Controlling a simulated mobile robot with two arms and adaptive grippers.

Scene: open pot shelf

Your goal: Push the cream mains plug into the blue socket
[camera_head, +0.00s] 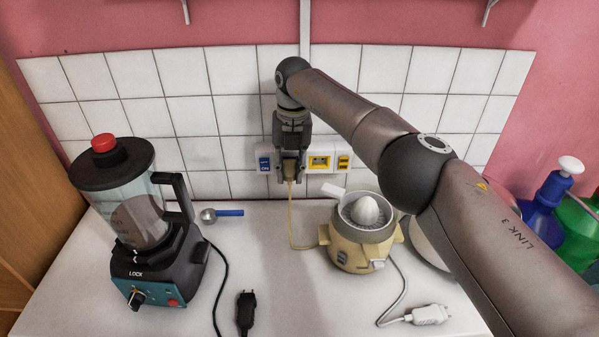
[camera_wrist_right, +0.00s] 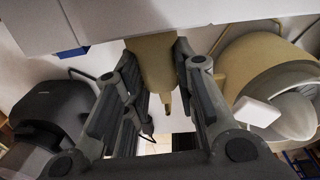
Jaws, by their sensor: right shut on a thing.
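The cream plug (camera_head: 290,172) is between the fingers of my right gripper (camera_head: 290,178), which is shut on it at the tiled wall. Its cord hangs down to the cream juicer (camera_head: 361,250). The socket strip is on the wall behind; its blue part (camera_head: 264,162) shows just left of the gripper. My left gripper is not in view.
A yellow socket (camera_head: 320,162) is right of the gripper. A black blender (camera_head: 150,260) stands left, with a black plug (camera_head: 245,310) loose on the counter. A white plug (camera_head: 428,314) lies front right. A blue-handled scoop (camera_head: 226,212) lies near the wall. Bottles (camera_head: 548,205) stand far right.

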